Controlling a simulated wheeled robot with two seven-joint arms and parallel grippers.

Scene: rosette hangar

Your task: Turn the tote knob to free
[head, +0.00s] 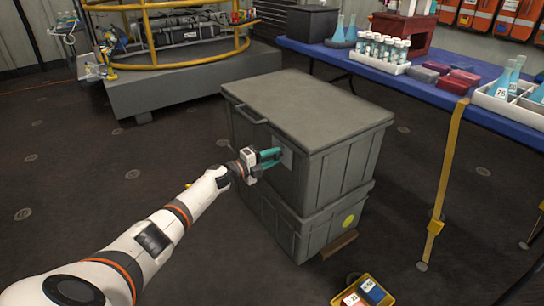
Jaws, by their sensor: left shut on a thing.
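A grey lidded tote (330,160) stands on top of another grey tote (300,232) in the middle of the head view. A light label plate (286,157) is on the upper tote's front face. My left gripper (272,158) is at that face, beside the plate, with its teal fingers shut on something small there. The fingers hide most of what they hold, so I cannot make out the knob or its setting. My right gripper is not in view.
A blue-covered table (440,98) with bottle racks and flasks stands at the right. A yellow bin (363,292) with small boxes lies on the floor in front. A yellow-railed grey platform (180,80) is at the back left. The floor at left is clear.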

